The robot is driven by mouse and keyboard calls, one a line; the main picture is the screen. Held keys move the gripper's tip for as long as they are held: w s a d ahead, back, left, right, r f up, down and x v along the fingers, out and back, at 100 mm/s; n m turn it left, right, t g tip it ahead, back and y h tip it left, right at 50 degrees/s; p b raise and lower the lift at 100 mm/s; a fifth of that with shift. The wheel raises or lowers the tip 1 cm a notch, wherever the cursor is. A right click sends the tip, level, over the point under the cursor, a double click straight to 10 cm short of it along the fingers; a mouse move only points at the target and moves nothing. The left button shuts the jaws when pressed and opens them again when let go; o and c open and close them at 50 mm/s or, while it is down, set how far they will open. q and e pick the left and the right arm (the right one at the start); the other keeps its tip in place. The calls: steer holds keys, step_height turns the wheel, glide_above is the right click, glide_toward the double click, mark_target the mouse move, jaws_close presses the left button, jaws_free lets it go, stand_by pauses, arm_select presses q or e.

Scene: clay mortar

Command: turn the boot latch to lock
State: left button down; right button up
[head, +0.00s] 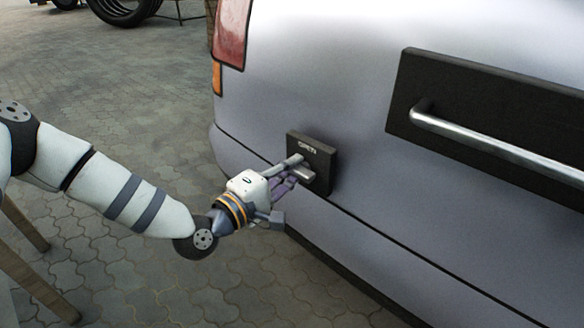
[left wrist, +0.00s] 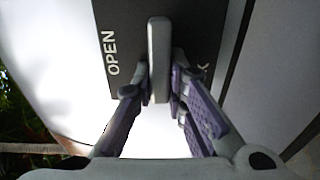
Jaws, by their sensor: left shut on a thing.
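The boot latch is a dark square plate (head: 323,154) on the rear of a pale car, with OPEN lettered near its top. Its grey bar handle (left wrist: 158,45) stands out from the plate in the left wrist view. My left gripper (head: 296,171) is at the plate with its fingers closed on the handle. In the left wrist view, a purple-padded finger lies on each side of the handle. The plate (left wrist: 125,45) shows OPEN on the left, and a letter K at the right, the rest of that word hidden by the handle and finger. My right gripper is not seen.
A black panel (head: 456,105) with a long metal bar (head: 500,151) is on the car to the right of the latch. A red tail light (head: 232,32) is above left. Paved ground (head: 140,262) is open below, and wooden legs (head: 38,285) stand at lower left.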

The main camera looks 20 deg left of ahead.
arm_select(q)
steer(key=shift+f, duration=0.1)
stand_by(0.3)
steer(key=c, duration=1.6)
jaws_free()
steer(key=shift+s, duration=0.1)
steer(key=v, duration=1.2)
